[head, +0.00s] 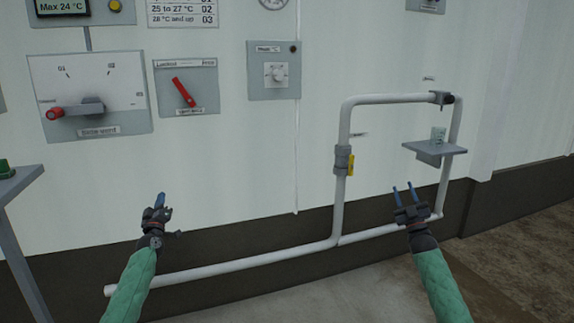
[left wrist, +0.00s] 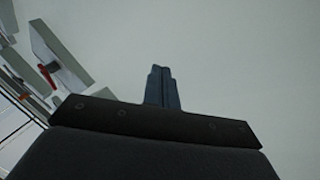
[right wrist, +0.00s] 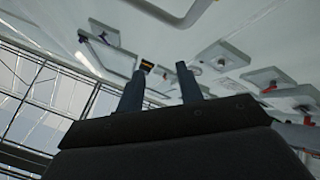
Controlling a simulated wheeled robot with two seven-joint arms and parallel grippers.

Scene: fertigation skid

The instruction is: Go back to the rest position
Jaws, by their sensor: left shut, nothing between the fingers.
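My left gripper (head: 160,200) is in front of the wall at the lower left in the head view, with its fingers together and nothing between them. The closed fingers also show in the left wrist view (left wrist: 161,86). My right gripper (head: 403,189) is in front of the pipe loop at the right, with its fingers apart. The right wrist view (right wrist: 160,88) shows the two fingers spread with nothing held between them. Both grippers point up and are apart from the panels.
A white pipe (head: 270,257) runs low along the wall and rises into a loop with a yellow-handled valve (head: 350,165). A small shelf (head: 435,149) juts out at right. A selector panel (head: 125,68), a red-pointer panel (head: 203,104) and a dial box (head: 258,87) hang above. A grey stand (head: 18,185) is at left.

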